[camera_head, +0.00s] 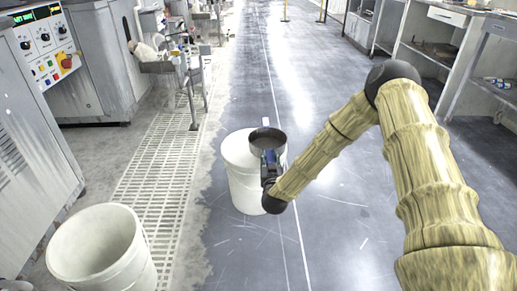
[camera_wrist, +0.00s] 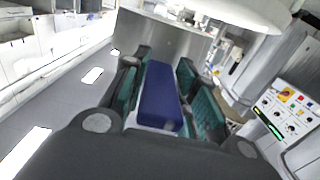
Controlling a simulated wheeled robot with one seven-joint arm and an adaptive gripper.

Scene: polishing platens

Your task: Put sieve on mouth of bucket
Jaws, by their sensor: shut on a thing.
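The sieve (camera_head: 267,134) is a dark round pan with a blue handle (camera_wrist: 160,97). My gripper (camera_head: 270,168) is shut on that handle; in the wrist view its green-padded fingers (camera_wrist: 158,98) stand on both sides of it. A grey metal wall beyond the fingers (camera_wrist: 160,42) looks like the sieve's side. A white bucket (camera_head: 243,190) stands upright on the floor behind my gripper. The sieve overlaps the right part of the bucket's mouth in the head view. I cannot tell whether it touches the rim. The gripper hides part of the bucket's right side.
A second white bucket (camera_head: 128,268) stands open at the lower left. A grey machine with a control panel (camera_head: 45,45) is on the left, beside a floor grating (camera_head: 160,165). Shelves (camera_head: 430,50) line the right. The dark floor aisle ahead is clear.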

